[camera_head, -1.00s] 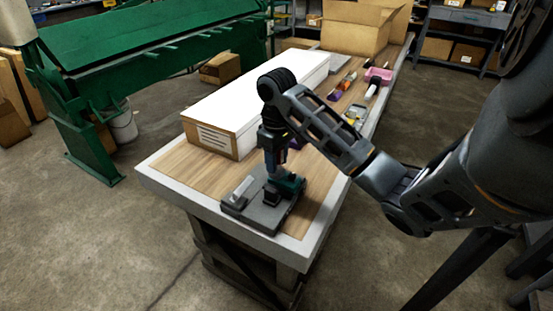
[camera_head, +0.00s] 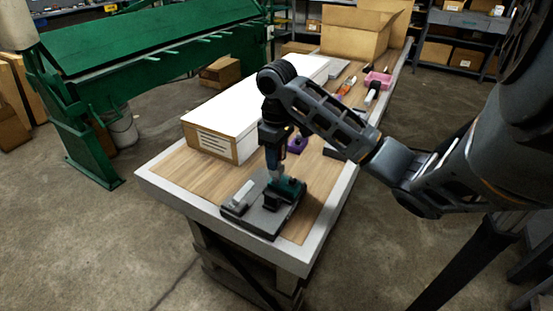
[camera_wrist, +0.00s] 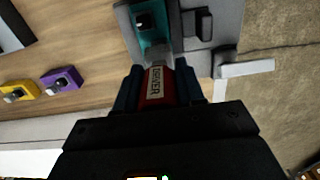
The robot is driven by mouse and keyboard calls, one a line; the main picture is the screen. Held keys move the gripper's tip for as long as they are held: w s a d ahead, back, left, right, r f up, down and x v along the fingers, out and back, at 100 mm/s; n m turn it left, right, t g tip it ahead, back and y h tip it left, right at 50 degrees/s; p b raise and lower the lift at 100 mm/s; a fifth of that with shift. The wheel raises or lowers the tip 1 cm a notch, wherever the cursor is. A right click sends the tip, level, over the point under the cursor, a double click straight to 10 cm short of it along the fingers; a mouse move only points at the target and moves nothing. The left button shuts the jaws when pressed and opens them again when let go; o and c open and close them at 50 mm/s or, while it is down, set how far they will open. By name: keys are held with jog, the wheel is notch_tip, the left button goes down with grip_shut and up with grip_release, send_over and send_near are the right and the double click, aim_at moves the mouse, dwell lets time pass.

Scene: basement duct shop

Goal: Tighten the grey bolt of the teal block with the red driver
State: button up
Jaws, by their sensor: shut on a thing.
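My gripper (camera_head: 274,160) is above the teal block (camera_head: 293,186), pointing down. In the wrist view its blue fingers (camera_wrist: 158,88) are shut on the red driver (camera_wrist: 155,88), which bears a "DRIVER" label. A grey part (camera_wrist: 158,54) shows beyond the red handle, in front of the teal block (camera_wrist: 154,38); I cannot tell whether its tip touches anything. I cannot make out the grey bolt separately. The block stands on a dark grey plate (camera_head: 258,219).
A light grey piece (camera_head: 240,194) is on the plate's left part. A purple block (camera_wrist: 61,79) and a yellow block (camera_wrist: 20,91) lie on the wooden bench. A long white-topped box (camera_head: 235,118) stands behind my gripper. Bare wood (camera_head: 180,172) lies left of the plate.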

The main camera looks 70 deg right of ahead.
jog(key=shift+r, duration=1.1)
dwell(1.4)
